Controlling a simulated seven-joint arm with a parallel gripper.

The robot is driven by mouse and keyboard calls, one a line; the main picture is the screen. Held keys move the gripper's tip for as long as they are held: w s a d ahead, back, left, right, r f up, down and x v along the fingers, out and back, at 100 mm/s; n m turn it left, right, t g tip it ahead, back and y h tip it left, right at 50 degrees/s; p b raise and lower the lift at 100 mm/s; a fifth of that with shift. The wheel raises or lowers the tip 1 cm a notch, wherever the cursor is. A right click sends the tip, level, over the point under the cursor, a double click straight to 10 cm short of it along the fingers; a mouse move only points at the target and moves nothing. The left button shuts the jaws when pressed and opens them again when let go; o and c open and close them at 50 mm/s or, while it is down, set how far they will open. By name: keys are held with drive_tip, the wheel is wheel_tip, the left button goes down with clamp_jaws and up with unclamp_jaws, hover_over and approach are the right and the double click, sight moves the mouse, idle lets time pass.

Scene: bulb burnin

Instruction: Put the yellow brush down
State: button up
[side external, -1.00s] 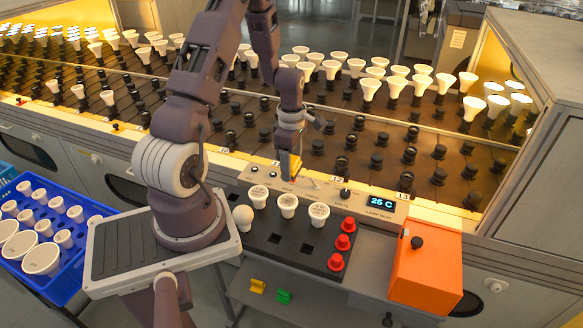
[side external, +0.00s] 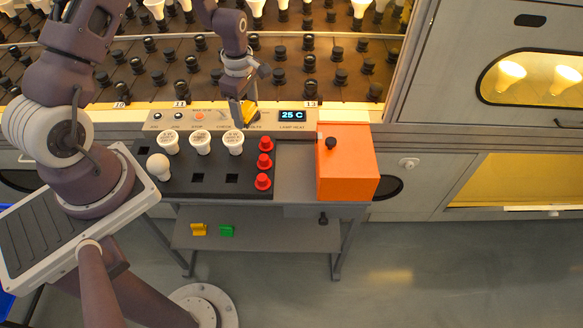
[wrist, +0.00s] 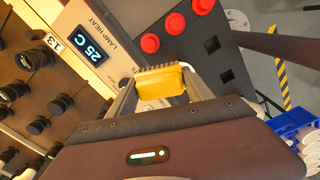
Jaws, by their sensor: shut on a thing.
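The yellow brush (side external: 250,111) is in my gripper (side external: 246,101), over the control panel (side external: 212,118) just left of the lamp heat display. In the wrist view the brush (wrist: 160,82) shows as a yellow block with a ridged or bristled edge, between the two fingers of my gripper (wrist: 163,88). The gripper is shut on it. The brush covers part of the panel. I cannot tell whether it touches the panel.
The display (side external: 292,116) reads 25 C. A black tray (side external: 197,182) holds several white bulbs and red knobs (side external: 264,161). An orange box (side external: 346,165) stands right of it. A lower shelf (side external: 260,236) carries a yellow and a green piece. Bulb racks (side external: 160,60) stand behind.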

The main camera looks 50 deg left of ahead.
sight(295, 171)
drive_tip(key=w+d+f+m, duration=0.2)
drive_tip(key=d, duration=0.5)
drive_tip(key=w+d+f+m, duration=0.1)
drive_tip(key=w+d+m, duration=0.1)
drive_tip(key=d, duration=0.4)
drive_tip(key=f, duration=0.7)
drive_tip(key=d+f, duration=0.1)
drive_tip(key=f, duration=0.2)
drive_tip(key=shift+w+f, duration=0.15)
drive_tip(key=shift+f, duration=0.1)
drive_tip(key=shift+f, duration=0.15)
drive_tip(key=o, duration=1.6)
wheel_tip(295, 171, up, 12)
drive_tip(key=shift+r, duration=0.25)
